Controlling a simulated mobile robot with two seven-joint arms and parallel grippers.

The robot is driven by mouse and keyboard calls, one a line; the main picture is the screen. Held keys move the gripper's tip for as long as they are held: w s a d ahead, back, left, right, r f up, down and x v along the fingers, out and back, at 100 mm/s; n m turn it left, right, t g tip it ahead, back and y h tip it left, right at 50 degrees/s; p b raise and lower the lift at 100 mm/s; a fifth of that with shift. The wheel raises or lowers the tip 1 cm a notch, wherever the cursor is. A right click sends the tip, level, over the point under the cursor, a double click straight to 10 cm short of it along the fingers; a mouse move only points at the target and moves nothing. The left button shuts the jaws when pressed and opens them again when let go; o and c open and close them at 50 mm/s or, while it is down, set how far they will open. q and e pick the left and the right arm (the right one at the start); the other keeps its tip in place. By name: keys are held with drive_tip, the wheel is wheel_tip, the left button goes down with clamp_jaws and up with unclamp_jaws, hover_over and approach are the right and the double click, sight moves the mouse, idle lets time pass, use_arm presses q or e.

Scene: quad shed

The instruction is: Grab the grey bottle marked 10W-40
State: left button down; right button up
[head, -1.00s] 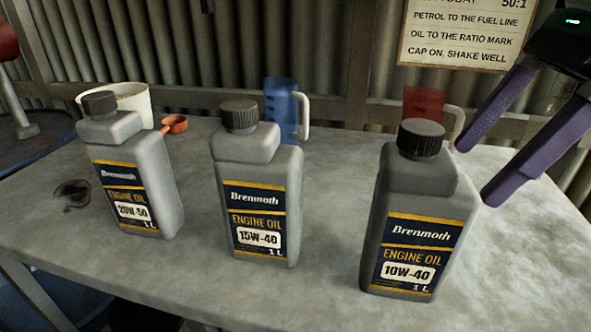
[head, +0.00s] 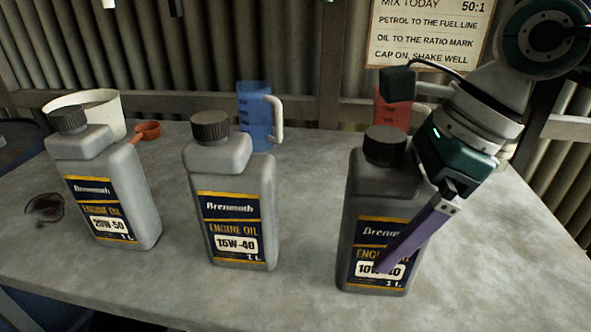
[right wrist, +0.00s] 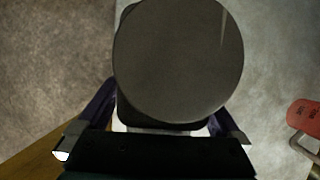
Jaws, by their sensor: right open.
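The grey bottle marked 10W-40 (head: 365,215) stands upright on the bench at the right of the head view, with a dark cap and a navy label partly covered by my finger. My right gripper (head: 390,262) is open at this bottle. One purple finger crosses the front of its label; the other is hidden behind the bottle. In the right wrist view the round cap (right wrist: 178,60) fills the middle, with a finger on either side. Whether the fingers touch the bottle I cannot tell. My left gripper is not in view.
Similar grey bottles marked 15W-40 (head: 230,180) and 20W-50 (head: 105,185) stand to the left. Behind are a blue jug (head: 256,115), a red jug (head: 393,112), a white tub (head: 105,108) and an orange scoop (head: 148,130). The front right of the bench (head: 490,260) is clear.

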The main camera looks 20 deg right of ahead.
clamp_jaws()
idle(0.7)
drive_tip(key=shift+w+r, duration=0.1)
drive_tip(key=shift+r, duration=0.05)
